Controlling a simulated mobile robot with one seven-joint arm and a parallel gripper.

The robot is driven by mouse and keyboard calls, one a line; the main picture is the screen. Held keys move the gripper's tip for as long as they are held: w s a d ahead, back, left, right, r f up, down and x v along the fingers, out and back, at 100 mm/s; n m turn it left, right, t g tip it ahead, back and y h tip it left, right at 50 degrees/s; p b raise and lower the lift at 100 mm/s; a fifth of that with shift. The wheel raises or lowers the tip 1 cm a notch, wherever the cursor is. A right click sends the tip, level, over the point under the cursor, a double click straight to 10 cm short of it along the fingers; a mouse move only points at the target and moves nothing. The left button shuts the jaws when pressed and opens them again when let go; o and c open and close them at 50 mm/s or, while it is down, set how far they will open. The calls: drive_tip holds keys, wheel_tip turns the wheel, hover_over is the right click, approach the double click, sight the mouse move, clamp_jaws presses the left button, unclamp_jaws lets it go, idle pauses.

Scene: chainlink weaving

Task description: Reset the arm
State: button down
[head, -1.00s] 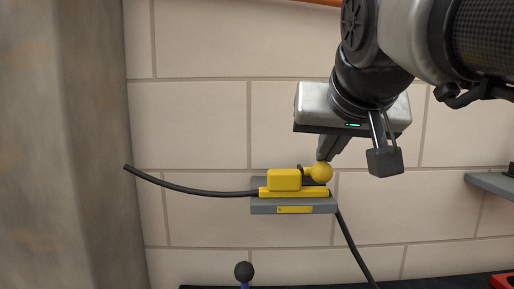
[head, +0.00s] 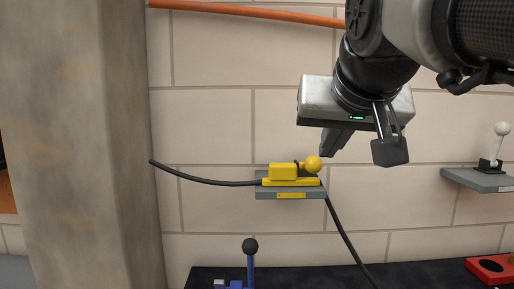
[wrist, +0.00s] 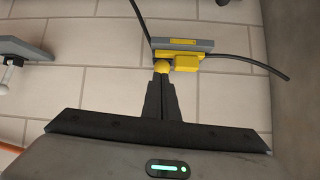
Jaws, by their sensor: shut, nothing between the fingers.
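My gripper (head: 333,143) hangs from the arm at the upper right of the head view, in front of the tiled wall. Its dark fingers are together with nothing between them. They also show in the wrist view (wrist: 161,78). A yellow device with a round yellow knob (head: 313,163) sits on a grey wall shelf (head: 290,194), below and left of the fingers in the head view. In the wrist view the knob (wrist: 162,67) shows just past the fingertips. I cannot tell the exact gap between them; in the head view they look apart.
A black cable (head: 205,180) runs left from the yellow device and another drops to the right. A grey shelf with a white lever (head: 498,145) is at the right. A blue lever with a black knob (head: 250,246) and a red part (head: 490,268) are below. A grey pillar (head: 85,150) stands left.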

drive_tip(key=s+f+n+g, duration=0.15)
drive_tip(key=s+f, duration=0.25)
drive_tip(key=f, duration=0.5)
drive_tip(key=s+f+g, duration=0.2)
drive_tip(key=s+f, duration=0.2)
drive_tip(key=f, duration=0.5)
drive_tip(key=s+f+g, duration=0.2)
drive_tip(key=s+f, duration=0.3)
drive_tip(key=f, duration=0.4)
wheel_tip(320, 180, up, 22)
drive_tip(key=p, duration=2.2)
drive_tip(key=shift+d+y+p, duration=0.15)
drive_tip(key=shift+y+p, duration=0.15)
drive_tip(key=shift+y, duration=0.1)
